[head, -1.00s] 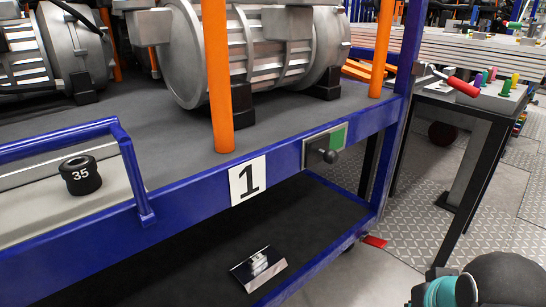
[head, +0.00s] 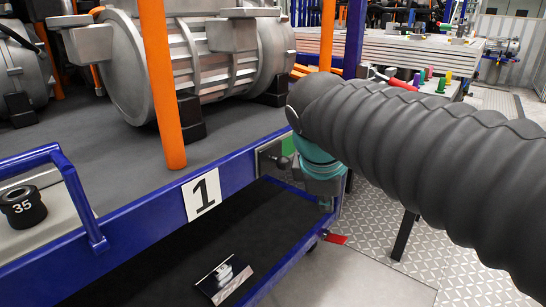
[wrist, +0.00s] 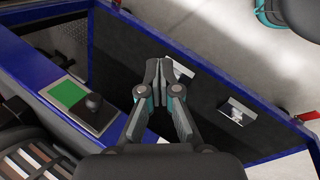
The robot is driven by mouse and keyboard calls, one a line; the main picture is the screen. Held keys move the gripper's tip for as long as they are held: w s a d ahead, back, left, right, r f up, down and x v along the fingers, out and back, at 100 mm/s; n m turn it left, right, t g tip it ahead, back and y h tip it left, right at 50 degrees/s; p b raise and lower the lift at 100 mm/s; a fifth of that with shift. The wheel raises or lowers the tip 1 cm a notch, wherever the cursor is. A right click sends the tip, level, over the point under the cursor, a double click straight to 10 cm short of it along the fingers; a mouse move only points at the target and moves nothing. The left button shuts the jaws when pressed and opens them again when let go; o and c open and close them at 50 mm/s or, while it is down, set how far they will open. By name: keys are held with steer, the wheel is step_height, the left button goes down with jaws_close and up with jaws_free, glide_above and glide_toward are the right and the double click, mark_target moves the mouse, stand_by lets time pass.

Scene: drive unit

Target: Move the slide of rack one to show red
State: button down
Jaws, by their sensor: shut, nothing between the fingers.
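Rack one is the blue-framed cart with a white plate marked 1 (head: 201,195) on its front beam. The slide plate (head: 266,158) with its dark knob (head: 282,162) sits on that beam, right of the number; my arm partly covers it in the head view. In the wrist view a green field (wrist: 67,92) shows beside the knob (wrist: 94,101); no red shows on the plate. My gripper (wrist: 158,68) is shut and empty, its fingertips to the right of the knob and apart from it. In the head view my arm hides most of it.
An orange post (head: 160,80) and a large grey metal drum unit (head: 190,60) stand on the rack's deck. A bench with coloured pegs (head: 427,74) stands behind my arm.

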steer(key=w+a+r+n+h, duration=0.1)
steer(key=w+a+r+n, duration=0.1)
steer(key=a+n, duration=0.2)
steer(key=w+a+r+n+t, duration=0.1)
steer(key=w+a+r+n, duration=0.2)
steer(key=a, duration=0.3)
steer(key=w+a+r+n+h+p, duration=0.1)
steer(key=w+a+r+n, duration=0.2)
steer(key=a+n, duration=0.3)
steer(key=shift+w+h, duration=0.2)
steer(key=shift+h, duration=0.1)
steer(key=b, duration=0.1)
glide_toward(279, 167)
step_height(279, 167, down, 4)
steer(key=shift+w+d+f, duration=0.3)
steer(key=shift+w+d, duration=0.3)
steer(key=shift+w, duration=0.1)
steer(key=shift+w+d+f, duration=0.3)
steer(key=shift+w+d, duration=0.3)
steer(key=shift+w, duration=0.1)
